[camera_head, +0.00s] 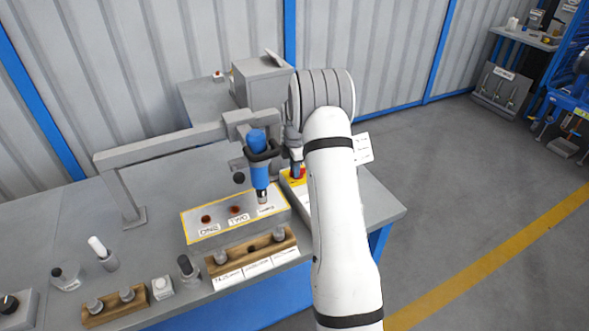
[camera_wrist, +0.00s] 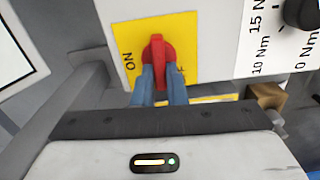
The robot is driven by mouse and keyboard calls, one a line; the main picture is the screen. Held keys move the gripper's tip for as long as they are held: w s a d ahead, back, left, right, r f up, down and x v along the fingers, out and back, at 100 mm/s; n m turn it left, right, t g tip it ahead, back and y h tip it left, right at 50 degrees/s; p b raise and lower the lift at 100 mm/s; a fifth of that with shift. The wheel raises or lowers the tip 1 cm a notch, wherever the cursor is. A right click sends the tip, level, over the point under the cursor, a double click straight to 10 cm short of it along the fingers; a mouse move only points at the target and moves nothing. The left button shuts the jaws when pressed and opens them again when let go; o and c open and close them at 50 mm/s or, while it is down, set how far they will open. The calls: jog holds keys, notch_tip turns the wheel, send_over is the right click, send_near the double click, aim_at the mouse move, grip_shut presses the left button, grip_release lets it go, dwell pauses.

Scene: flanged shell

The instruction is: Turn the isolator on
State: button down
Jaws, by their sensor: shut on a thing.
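The isolator is a red rotary handle (camera_wrist: 157,55) on a yellow plate (camera_wrist: 126,38). The word ON reads to the left of the handle in the wrist view. A label on the right is mostly hidden by a finger, with only an F showing. The handle stands upright in that picture, pointing at neither word. My gripper (camera_wrist: 161,80) has its two blue fingers closed on the handle's lower end. In the head view my gripper (camera_head: 297,168) is at the yellow plate (camera_head: 287,184), partly hidden by my arm.
A blue tool (camera_head: 259,175) hangs from a grey bracket arm (camera_head: 170,146) just left of my gripper. Below it stands a grey box (camera_head: 222,232) with labelled holes. A wooden rack (camera_head: 250,254) is in front. A black dial (camera_wrist: 302,12) with Nm marks is right of the isolator.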

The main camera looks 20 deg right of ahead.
jog(key=m+b, duration=0.1)
jog(key=m, duration=0.2)
jog(key=shift+w+f+m, duration=0.1)
jog(key=shift+w+m, duration=0.05)
jog(key=shift+m, duration=0.25)
jog(key=m, duration=0.2)
jog(key=m+b, duration=0.1)
jog(key=m, duration=0.1)
jog(key=shift+w+d+m, duration=0.15)
jog(key=shift+w+m, duration=0.05)
jog(key=shift+m, duration=0.1)
jog(key=m, duration=0.2)
jog(key=m+b, duration=0.1)
jog(key=m, duration=0.1)
jog(key=shift+w+d+m, duration=0.15)
jog(key=shift+d+m, duration=0.05)
jog(key=shift+m, duration=0.1)
jog(key=shift+d+m+b, duration=0.15)
jog(key=shift+m+b, duration=0.15)
jog(key=shift+m, duration=1.9)
jog(key=c, duration=1.5)
grip_release()
jog(key=shift+o, duration=0.2)
jog(key=shift+r, duration=0.2)
notch_tip(320, 180, up, 8)
jog(key=shift+f, duration=0.15)
